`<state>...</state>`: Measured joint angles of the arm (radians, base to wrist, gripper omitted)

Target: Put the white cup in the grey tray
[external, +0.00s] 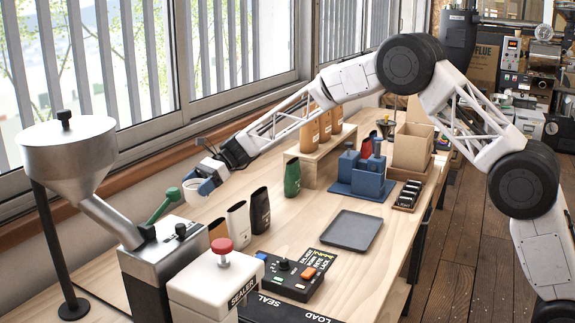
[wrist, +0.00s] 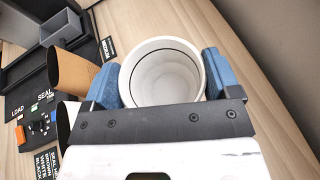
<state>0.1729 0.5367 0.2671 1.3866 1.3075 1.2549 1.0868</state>
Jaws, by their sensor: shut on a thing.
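The white cup (external: 193,192) is at the far left of the table, close to the window side, next to a green-handled lever. My gripper (external: 212,173) is shut on it. In the wrist view the white cup (wrist: 163,78) is between the two blue finger pads of my gripper (wrist: 163,88), its open mouth facing the camera and its inside empty. I cannot tell whether its base touches the table. The grey tray (external: 352,230) lies flat and empty on the table, well to the right of the cup, and I cannot make it out in the wrist view.
A button panel (external: 290,277) and a sealer (external: 213,283) are in front. A blue holder (external: 360,181) and a wooden stand with brown bags (external: 318,163) are behind the tray. A steel hopper (external: 68,145) stands left.

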